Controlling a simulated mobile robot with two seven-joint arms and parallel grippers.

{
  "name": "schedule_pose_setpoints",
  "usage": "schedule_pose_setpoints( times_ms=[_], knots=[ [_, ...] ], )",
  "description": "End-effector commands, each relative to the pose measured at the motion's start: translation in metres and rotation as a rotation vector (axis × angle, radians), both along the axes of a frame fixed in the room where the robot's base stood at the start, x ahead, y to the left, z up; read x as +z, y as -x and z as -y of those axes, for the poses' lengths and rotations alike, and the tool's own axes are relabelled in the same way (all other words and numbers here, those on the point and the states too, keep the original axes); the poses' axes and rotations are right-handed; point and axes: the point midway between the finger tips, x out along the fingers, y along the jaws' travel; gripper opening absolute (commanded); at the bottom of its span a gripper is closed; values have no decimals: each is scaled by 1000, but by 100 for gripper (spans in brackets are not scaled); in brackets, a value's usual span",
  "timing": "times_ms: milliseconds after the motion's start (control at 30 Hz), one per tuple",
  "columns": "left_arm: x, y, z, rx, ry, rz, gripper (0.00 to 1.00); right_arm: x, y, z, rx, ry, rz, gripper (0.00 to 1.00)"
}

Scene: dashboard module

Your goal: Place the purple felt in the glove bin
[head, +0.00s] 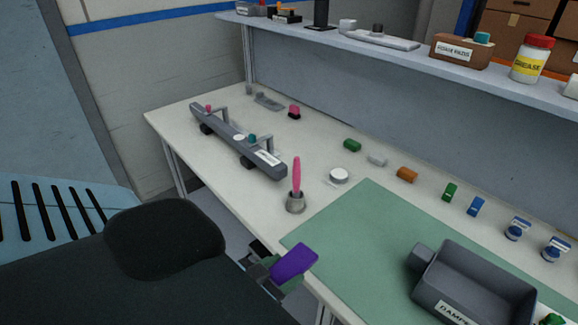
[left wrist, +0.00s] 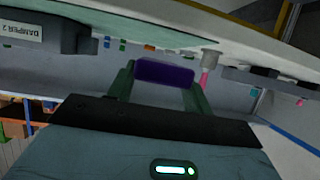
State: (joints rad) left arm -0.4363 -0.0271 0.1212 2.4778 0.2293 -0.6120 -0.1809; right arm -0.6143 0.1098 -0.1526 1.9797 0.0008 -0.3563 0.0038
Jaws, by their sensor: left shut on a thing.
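The purple felt (head: 294,262) is a small flat purple piece. My left gripper (head: 275,268) is shut on it and holds it near the front edge of the table, by the corner of the green mat. In the left wrist view the felt (left wrist: 164,72) sits between the two green fingers of my left gripper (left wrist: 163,80). A grey bin (head: 470,285) stands on the green mat at the lower right; its label reads "DAMP…", and in the left wrist view "DAMPER 2". I see no bin labelled as a glove bin. My right gripper is not in view.
The white table (head: 225,190) carries a long grey dashboard module (head: 237,142), a cup (head: 295,203) with a pink tool, a white disc (head: 339,175) and several small coloured blocks. The left part of the green mat (head: 350,235) is clear. A shelf (head: 400,55) runs along the back.

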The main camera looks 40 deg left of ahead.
Motion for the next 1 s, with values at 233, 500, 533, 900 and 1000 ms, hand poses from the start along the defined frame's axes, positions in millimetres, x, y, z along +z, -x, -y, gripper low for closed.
schedule_pose_setpoints(
  times_ms=[233,500,533,900,1000],
  knots=[
    [9,-26,12,-14,10,6,29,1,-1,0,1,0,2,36],
    [47,-95,44,-28,15,4,29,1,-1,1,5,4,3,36],
    [53,-101,46,-24,13,3,29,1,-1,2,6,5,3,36],
    [94,-140,63,7,0,1,29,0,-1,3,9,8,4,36],
    [95,-141,63,9,1,0,29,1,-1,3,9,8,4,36]
  ],
)
